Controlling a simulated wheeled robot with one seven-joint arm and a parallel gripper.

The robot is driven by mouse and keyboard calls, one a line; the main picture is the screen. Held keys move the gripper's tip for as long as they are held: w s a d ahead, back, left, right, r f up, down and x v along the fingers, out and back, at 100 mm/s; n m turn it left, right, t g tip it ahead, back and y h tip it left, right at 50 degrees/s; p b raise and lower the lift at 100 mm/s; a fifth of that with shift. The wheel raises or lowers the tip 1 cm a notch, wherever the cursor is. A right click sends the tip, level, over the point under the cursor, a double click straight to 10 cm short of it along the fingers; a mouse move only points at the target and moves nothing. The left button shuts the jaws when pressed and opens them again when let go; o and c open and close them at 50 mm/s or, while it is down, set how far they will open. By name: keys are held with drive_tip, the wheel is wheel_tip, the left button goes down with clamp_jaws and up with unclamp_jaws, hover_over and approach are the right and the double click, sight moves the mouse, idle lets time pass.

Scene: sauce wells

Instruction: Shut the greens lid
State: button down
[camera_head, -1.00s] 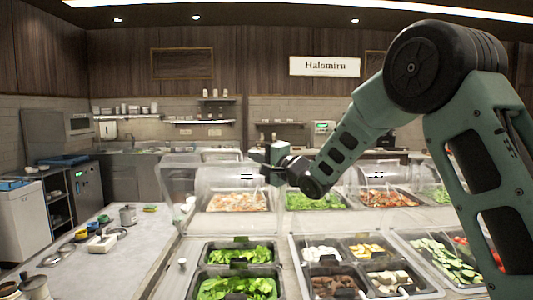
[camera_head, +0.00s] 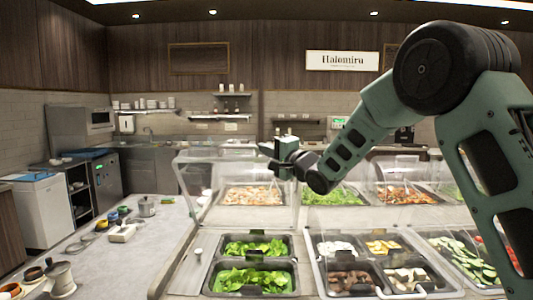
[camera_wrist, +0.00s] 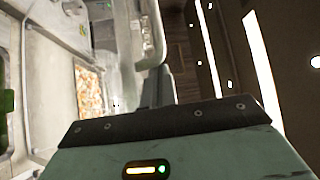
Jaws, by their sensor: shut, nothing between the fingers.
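Two black pans of leafy greens (camera_head: 255,277) sit in the near counter at the centre of the head view, uncovered. A clear lid (camera_head: 238,160) stands raised behind them, its see-through panel in front of the far food pans. My gripper (camera_head: 268,157) is shut and empty, near the top right part of this clear lid. I cannot tell whether it touches the lid. In the wrist view the dark fingers (camera_wrist: 158,88) show end-on, with nothing seen between them. A bit of green (camera_wrist: 6,120) shows at the left edge there.
Pans of mushrooms, meat and other food (camera_head: 350,280) lie right of the greens, with cucumber pans (camera_head: 470,260) further right. More clear covers (camera_head: 400,175) stand along the back. The left worktop (camera_head: 140,255) holds pots and small jars. My arm spans the right side.

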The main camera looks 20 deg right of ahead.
drive_tip(key=s+a+f+n+y+b, duration=0.2)
drive_tip(key=s+f+b, duration=0.4)
drive_tip(key=b, duration=0.7)
drive_tip(key=s+a+f+n+t+y+b, duration=0.1)
drive_tip(key=s+a+f+n+y+b, duration=0.1)
drive_tip(key=s+f+n+b, duration=0.3)
drive_tip(key=s+a+f+n+y+b, duration=0.1)
drive_tip(key=s+f+n+y+b, duration=0.2)
drive_tip(key=f+b, duration=0.9)
drive_tip(key=shift+s+a+f+n+y+b, duration=0.15)
drive_tip(key=shift+s+a+n+y+b, duration=0.4)
drive_tip(key=shift+s+b, duration=2.65)
drive_tip(key=w+b, duration=0.2)
drive_tip(key=shift+w+d+b, duration=0.1)
drive_tip(key=shift+w+b, duration=0.2)
drive_tip(key=shift+b, duration=0.1)
